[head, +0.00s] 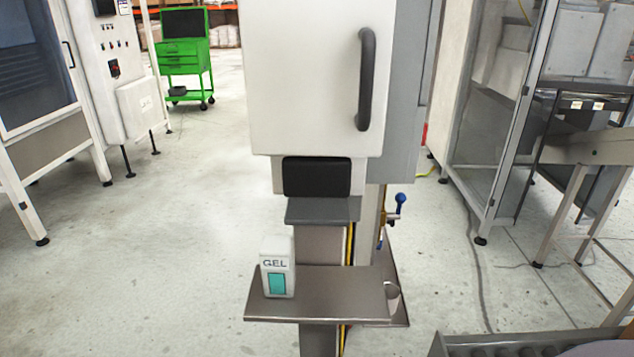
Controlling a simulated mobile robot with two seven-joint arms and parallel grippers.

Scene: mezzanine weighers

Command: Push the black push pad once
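The black push pad (316,177) is a dark rounded rectangle low on the front of a white dispenser housing (310,75), near the middle of the head view. The housing has a dark vertical handle (366,80) on its right side. A grey ledge (322,212) juts out just under the pad. Nothing covers the pad or touches it. Neither of my grippers is in the head view.
A metal shelf (330,308) below the pad holds a white GEL container (277,275) with a teal label. A blue-handled lever (398,205) sticks out at the right of the post. A green cart (184,55) stands behind left. Floor at left is clear.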

